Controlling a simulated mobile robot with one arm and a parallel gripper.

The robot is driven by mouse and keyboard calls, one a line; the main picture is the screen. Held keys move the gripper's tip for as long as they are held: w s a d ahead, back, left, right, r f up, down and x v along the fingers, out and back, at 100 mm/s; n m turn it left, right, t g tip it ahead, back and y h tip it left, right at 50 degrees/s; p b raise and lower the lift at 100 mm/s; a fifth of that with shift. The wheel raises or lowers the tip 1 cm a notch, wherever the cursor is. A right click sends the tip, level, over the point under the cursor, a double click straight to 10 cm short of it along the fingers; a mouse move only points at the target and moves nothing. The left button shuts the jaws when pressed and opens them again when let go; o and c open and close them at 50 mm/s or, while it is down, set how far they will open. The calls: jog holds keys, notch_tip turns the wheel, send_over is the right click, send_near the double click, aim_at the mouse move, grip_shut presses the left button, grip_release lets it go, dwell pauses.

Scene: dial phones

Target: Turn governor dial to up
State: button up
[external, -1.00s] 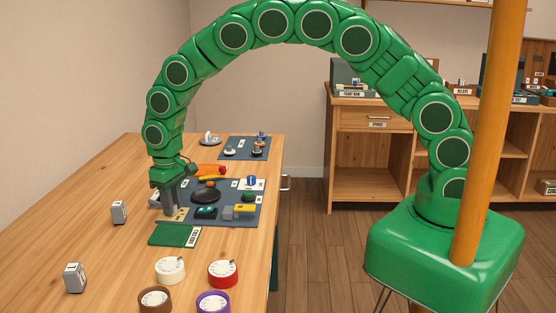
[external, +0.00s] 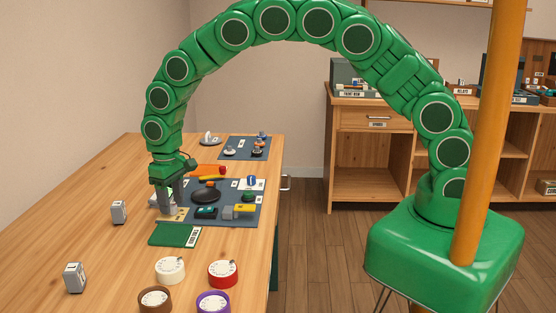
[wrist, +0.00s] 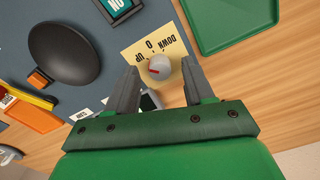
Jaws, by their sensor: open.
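The governor dial (wrist: 159,68) is a small round grey knob with a red mark, on a cream plate (wrist: 178,47) printed UP, 0 and DOWN. In the wrist view its red mark lies on the knob's left side, nearer UP than DOWN. My gripper (wrist: 159,70) is open, with one finger on each side of the knob. Small gaps seem to show between knob and fingers; contact is not clear. In the external view my gripper (external: 166,205) points down at the plate (external: 177,217), and a finger partly hides the knob.
A black dome (wrist: 62,52) and a teal block (wrist: 118,8) sit close by on the dark mat. A green tray (wrist: 232,22) lies beside the plate. Several round dials, including a white one (external: 170,270) and a red one (external: 223,274), stand at the table's near end.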

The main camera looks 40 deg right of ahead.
aim_at(172, 205)
notch_tip(172, 205, up, 7)
jog(key=shift+f, duration=0.2)
jog(key=shift+r, duration=0.1)
dwell(0.4)
jog(key=shift+d+r, duration=0.15)
jog(key=shift+d, duration=0.1)
jog(key=s+d+r+m, duration=0.1)
jog(key=s+d+r, duration=0.25)
jog(key=d, duration=0.55)
jog(key=s+d+r+m+g, duration=0.1)
jog(key=s+d+r+m, duration=0.1)
jog(key=d+r, duration=0.45)
jog(key=s+d+r+m, duration=0.1)
jog(key=s+d+r, duration=0.15)
jog(key=d, duration=0.85)
jog(key=s+d+r, duration=0.1)
jog(key=s+d, duration=0.4)
jog(key=s, duration=0.4)
jog(key=s+d+r, duration=0.2)
jog(key=s+d, duration=0.4)
jog(key=s, duration=0.3)
jog(key=s+d+r+m, duration=0.1)
jog(key=s+d, duration=0.4)
jog(key=s, duration=0.5)
jog(key=shift+d+r+g, duration=0.15)
jog(key=shift+r+g, duration=0.15)
jog(key=shift+g, duration=0.1)
jog(key=shift+c, duration=0.5)
